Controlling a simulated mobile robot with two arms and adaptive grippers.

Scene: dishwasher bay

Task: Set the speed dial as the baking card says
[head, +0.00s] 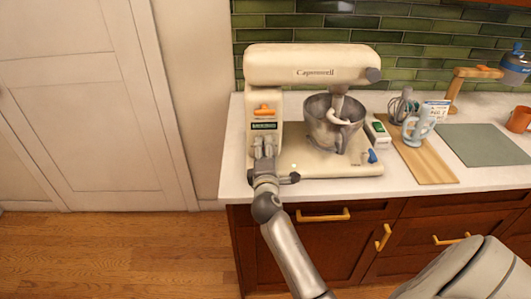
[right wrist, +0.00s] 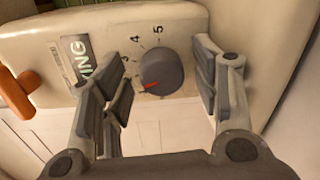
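The speed dial (right wrist: 162,72) is a dark grey round knob on the cream stand mixer (head: 310,62). Its red pointer points to the lower left in the right wrist view. The numbers 3, 4 and 5 show around it; the left finger hides others. My right gripper (right wrist: 165,88) is open, its fingers on either side of the dial with gaps. In the head view the right gripper (head: 264,146) covers the dial. A white printed card (head: 438,107) stands behind the mug, unreadable. My left gripper is not in view.
An orange lever (head: 264,110) sticks out above the dial. The mixer's metal bowl (head: 325,128) stands to the right. A blue mug (head: 420,122), wooden board (head: 430,166) and green-grey mat (head: 482,144) lie farther right on the white counter.

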